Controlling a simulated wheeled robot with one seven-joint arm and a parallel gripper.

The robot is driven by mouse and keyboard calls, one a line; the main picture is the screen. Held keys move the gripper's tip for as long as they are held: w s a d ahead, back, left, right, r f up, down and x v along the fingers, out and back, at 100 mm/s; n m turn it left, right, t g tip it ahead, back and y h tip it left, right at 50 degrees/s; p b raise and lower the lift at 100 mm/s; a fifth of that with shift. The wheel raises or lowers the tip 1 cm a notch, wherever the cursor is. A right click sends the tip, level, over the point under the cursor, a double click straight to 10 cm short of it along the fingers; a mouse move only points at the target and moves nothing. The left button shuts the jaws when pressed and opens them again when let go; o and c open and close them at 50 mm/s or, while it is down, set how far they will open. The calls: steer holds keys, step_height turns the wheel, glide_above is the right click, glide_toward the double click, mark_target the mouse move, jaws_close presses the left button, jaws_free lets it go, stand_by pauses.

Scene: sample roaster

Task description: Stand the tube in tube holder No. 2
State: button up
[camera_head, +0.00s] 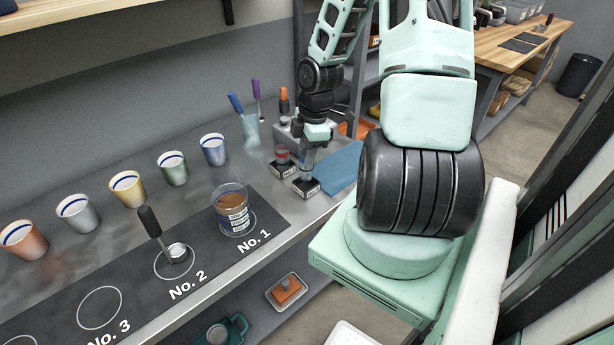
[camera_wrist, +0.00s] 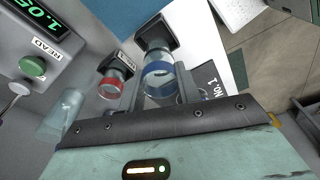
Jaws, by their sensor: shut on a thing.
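My gripper (camera_head: 307,172) is shut on a clear tube with a blue band (camera_wrist: 159,75). The tube's far end is at a black holder block (camera_wrist: 156,35), which is the nearer block (camera_head: 306,187) in the head view. I cannot tell whether the tube is fully seated in it. A second tube with a red band (camera_wrist: 110,87) stands in the other black holder block (camera_wrist: 118,66), beside mine; in the head view that block (camera_head: 284,168) is just behind and left. The holder numbers are too small or hidden to read.
A reader box (camera_wrist: 38,60) with a green button and a lit display stands by the holders. A blue cloth (camera_head: 342,166) lies to their right. A dark mat (camera_head: 130,270) holds a glass of brown contents (camera_head: 234,212) at No. 1 and a scoop (camera_head: 175,252) at No. 2.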

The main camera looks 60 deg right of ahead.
steer(key=shift+f+b, duration=0.4)
steer(key=shift+f, duration=1.85)
steer(key=shift+f, duration=0.15)
steer(key=o, duration=1)
steer(key=shift+o, duration=0.2)
